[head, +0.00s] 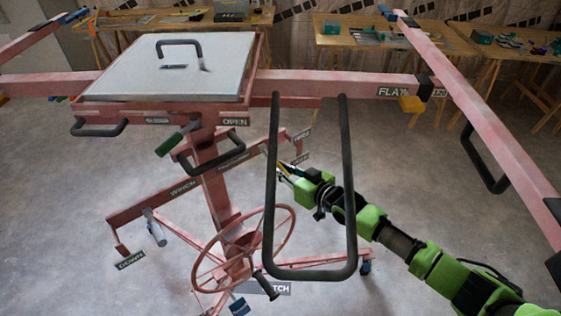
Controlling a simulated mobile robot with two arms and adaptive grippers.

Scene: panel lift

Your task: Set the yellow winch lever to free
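A pink panel lift stands in front of me, with a long bar (155,199) labelled "WINCH" on its column. A small yellow piece (287,168) shows at the bar's right end, right at my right gripper (284,171). It is too small to tell whether it is the winch lever or how it is set. Small labels (301,135) sit just above it, too small to read surely. My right arm reaches in from the lower right, behind the black loop handle. Whether its fingers are open or shut is not clear. My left gripper is out of view.
The black loop handle (351,210) hangs in front of my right gripper. A pink handwheel (243,247) is below left. A pale panel (170,75) lies on top. Workbenches (350,38) stand behind; the floor at right is clear.

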